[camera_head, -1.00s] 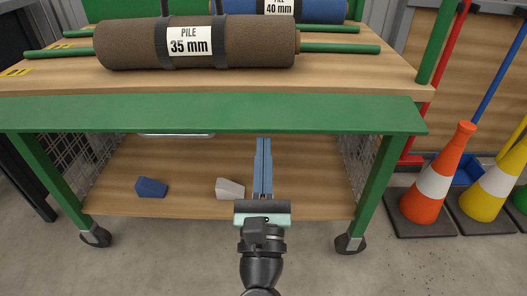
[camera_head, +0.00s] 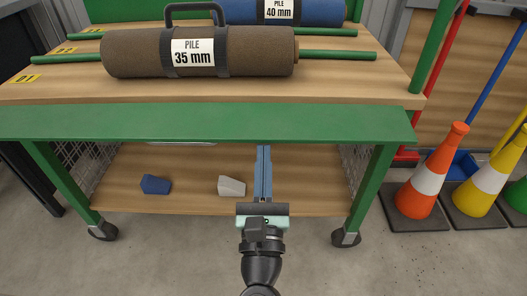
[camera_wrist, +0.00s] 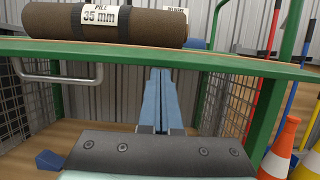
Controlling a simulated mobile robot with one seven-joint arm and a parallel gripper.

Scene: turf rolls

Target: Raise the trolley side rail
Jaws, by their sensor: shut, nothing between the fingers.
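The trolley's green side rail (camera_head: 210,122) is a broad flat bar along the near edge, just below the wooden deck (camera_head: 340,85). In the wrist view the rail (camera_wrist: 230,61) crosses above the lower shelf, and a grey U-shaped metal handle (camera_wrist: 75,79) hangs under its left part. My gripper (camera_head: 263,150) has its blue fingers together and empty. They reach forward over the lower shelf, and their tips end by the rail's lower edge, right of the middle. In the wrist view the gripper (camera_wrist: 160,75) is well right of the handle. I cannot tell whether it touches the rail.
A brown turf roll (camera_head: 130,55) labelled 35 mm lies on the deck, with a blue roll (camera_head: 325,12) behind. A blue wedge (camera_head: 156,185) and a white wedge (camera_head: 231,187) sit on the lower shelf (camera_head: 120,195). Orange (camera_head: 432,175) and yellow (camera_head: 485,180) cones stand right.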

